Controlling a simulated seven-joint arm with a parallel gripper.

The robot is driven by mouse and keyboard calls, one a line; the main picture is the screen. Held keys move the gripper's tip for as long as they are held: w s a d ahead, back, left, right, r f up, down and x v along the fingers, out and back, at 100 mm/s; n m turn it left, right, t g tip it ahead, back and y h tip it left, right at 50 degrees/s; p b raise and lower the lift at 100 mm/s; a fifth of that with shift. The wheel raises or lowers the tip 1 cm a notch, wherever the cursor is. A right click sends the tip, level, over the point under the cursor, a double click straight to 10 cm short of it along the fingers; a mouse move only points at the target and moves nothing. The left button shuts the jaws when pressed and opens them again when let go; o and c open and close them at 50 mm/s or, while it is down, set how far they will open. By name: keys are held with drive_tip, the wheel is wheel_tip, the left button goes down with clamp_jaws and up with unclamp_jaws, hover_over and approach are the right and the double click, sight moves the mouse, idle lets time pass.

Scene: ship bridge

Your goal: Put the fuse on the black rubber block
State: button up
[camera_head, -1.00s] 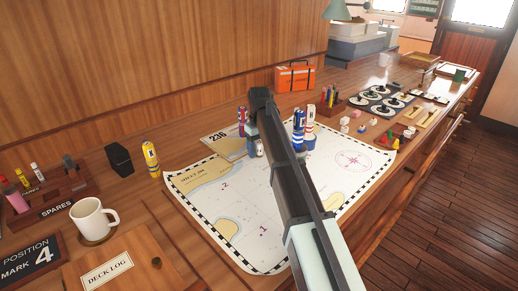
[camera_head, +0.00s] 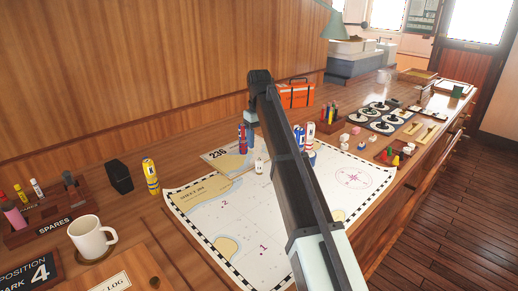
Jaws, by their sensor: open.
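The black rubber block (camera_head: 120,177) stands on the wooden counter at the left, behind the mug. A yellow cylinder (camera_head: 150,177) with a dark label stands upright just right of it, apart from it. A small pale cylinder (camera_head: 259,165) stands on the chart, left of my arm. Red and blue cylinders (camera_head: 242,138) stand behind it, and blue and white ones (camera_head: 309,137) stand right of my arm. I cannot tell which of these is the fuse. My arm crosses the middle of the view, and my gripper is hidden behind it. The block's top looks bare.
A chart (camera_head: 238,222) covers the middle counter. A white mug (camera_head: 88,238) and a SPARES rack (camera_head: 45,222) with small cylinders stand at the left. An orange case (camera_head: 297,95) is behind my arm. Farther right are a pen holder (camera_head: 329,125) and a dark tray of round pieces.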

sight(260, 161)
drive_tip(key=shift+o, duration=0.5)
drive_tip(key=shift+r, duration=0.45)
drive_tip(key=s+d+t+y, duration=0.2)
drive_tip(key=s+d+t, duration=0.1)
drive_tip(key=s+t, duration=0.1)
drive_tip(key=x, duration=0.7)
drive_tip(key=shift+a+f, duration=0.25)
drive_tip(key=shift+f, duration=0.1)
drive_tip(key=shift+a+x, duration=0.2)
drive_tip(key=shift+x, duration=2.45)
drive_tip(key=shift+s, duration=0.15)
drive_tip(key=shift+c, duration=0.5)
drive_tip(key=c, duration=1)
